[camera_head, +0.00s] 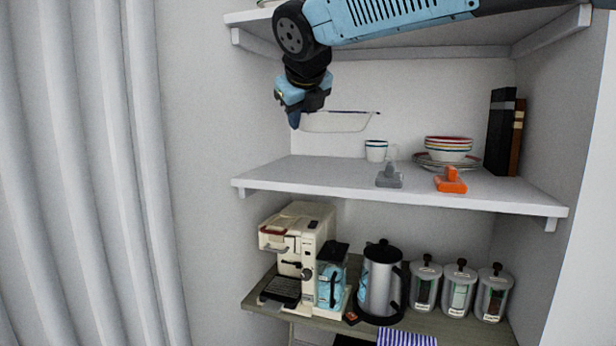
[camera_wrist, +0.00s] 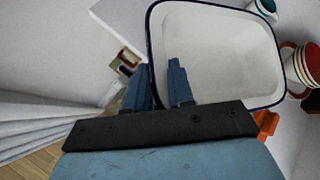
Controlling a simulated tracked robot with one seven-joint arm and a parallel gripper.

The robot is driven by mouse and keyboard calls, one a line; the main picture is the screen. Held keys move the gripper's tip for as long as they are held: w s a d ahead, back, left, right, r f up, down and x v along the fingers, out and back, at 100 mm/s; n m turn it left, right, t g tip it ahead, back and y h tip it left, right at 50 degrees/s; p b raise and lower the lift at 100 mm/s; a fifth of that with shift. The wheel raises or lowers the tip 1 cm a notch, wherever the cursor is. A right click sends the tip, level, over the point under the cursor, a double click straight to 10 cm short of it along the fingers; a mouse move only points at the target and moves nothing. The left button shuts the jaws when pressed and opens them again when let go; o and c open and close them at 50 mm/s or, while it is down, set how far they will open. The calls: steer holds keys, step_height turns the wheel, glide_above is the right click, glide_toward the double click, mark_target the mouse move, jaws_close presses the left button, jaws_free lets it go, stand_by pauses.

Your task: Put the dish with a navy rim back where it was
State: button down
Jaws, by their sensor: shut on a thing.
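The dish with a navy rim (camera_head: 335,122) is a white, rectangular dish with a thin dark blue edge. It hangs in the air above the left part of the middle shelf (camera_head: 330,176). My gripper (camera_head: 294,120) is shut on the dish's left edge. In the wrist view the dish (camera_wrist: 225,55) fills the upper middle, its open inside facing the camera and looking empty. My gripper's fingers (camera_wrist: 165,88) straddle its near left rim there. In the head view the gripper hides the dish's left end.
On the middle shelf stand a white mug (camera_head: 376,151), stacked bowls (camera_head: 448,147) on plates, dark books (camera_head: 500,130), a grey object (camera_head: 389,178) and an orange object (camera_head: 451,181). The shelf's left part is clear. Below are a coffee machine (camera_head: 300,245), a kettle (camera_head: 380,280) and jars (camera_head: 459,290).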

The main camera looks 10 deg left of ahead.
steer(key=shift+s+f, duration=0.1)
steer(key=shift+s, duration=0.05)
steer(key=w+a+f, duration=0.4)
steer(key=w+a, duration=0.1)
steer(key=w, duration=0.3)
glide_above(283, 181)
steer(key=f, duration=0.2)
steer(key=s+f, duration=0.1)
steer(key=f, duration=0.1)
steer(key=shift+d+f, duration=0.2)
steer(key=shift+f, duration=0.05)
steer(key=shift+w+a+f, duration=0.2)
steer(key=shift+w+f, duration=0.2)
steer(key=shift+f, duration=0.15)
step_height(283, 181, down, 3)
steer(key=shift+w+a+f, duration=0.1)
steer(key=shift+f, duration=0.05)
steer(key=c, duration=1.3)
jaws_free()
steer(key=shift+o, duration=0.2)
steer(key=v, duration=1.2)
